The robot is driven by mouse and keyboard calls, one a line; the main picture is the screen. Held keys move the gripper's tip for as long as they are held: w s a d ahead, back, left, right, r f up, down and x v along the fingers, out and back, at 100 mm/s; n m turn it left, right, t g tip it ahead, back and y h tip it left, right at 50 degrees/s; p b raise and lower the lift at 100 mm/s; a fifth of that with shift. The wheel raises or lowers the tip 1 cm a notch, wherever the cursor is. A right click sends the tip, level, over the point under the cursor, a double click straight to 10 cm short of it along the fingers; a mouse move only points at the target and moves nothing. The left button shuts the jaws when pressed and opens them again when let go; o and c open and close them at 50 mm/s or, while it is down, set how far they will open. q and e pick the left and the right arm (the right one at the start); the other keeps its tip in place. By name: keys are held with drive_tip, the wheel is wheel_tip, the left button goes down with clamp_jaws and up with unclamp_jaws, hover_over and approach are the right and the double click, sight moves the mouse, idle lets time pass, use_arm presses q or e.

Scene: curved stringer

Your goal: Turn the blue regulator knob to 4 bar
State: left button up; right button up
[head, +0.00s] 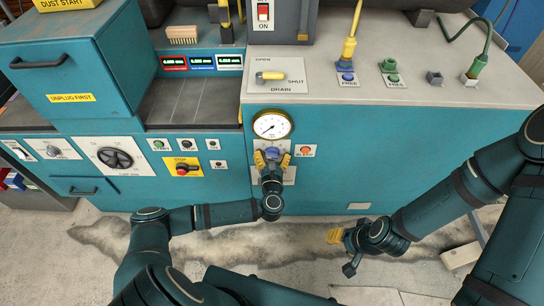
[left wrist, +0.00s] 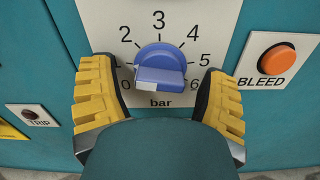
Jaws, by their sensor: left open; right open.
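The blue regulator knob (left wrist: 160,58) is on a white dial plate (left wrist: 105,14) marked 0 to 6 bar, in the middle of the left wrist view. A paler raised grip crosses its lower part; I cannot tell which number it points to. My left gripper (left wrist: 160,97) is open, with one yellow-padded finger on each side of the knob and a gap on both sides. In the head view the left gripper (head: 272,156) is at the knob (head: 273,153), below the round gauge (head: 272,125). My right gripper (head: 343,250) is open and empty, low over the floor.
The orange BLEED button (left wrist: 276,59) is close to the right finger. The TRIP button (left wrist: 37,116) is at the left. A red and yellow stop button (head: 183,168) is further left. The DRAIN lever (head: 271,76) is on the ledge above. The panel right of BLEED is clear.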

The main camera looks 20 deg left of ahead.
use_arm(q)
drive_tip(key=c, duration=1.2)
drive_tip(key=shift+r+m, duration=0.1)
drive_tip(key=shift+m, duration=0.3)
drive_tip(key=m+p, duration=0.2)
drive_tip(key=m, duration=0.3)
drive_tip(key=shift+r+m, duration=0.1)
drive_tip(key=shift+m, duration=0.2)
drive_tip(key=m+p, duration=0.2)
drive_tip(key=m, duration=0.4)
drive_tip(key=shift+p, duration=0.4)
drive_tip(key=m+p, duration=0.2)
drive_tip(key=m, duration=0.3)
drive_tip(key=shift+r+m, duration=0.1)
drive_tip(key=shift+m, duration=0.3)
drive_tip(key=m+p, duration=0.1)
drive_tip(key=m, duration=0.4)
drive_tip(key=shift+a+p, duration=0.1)
drive_tip(key=shift+p, duration=0.2)
drive_tip(key=shift+m, duration=0.4)
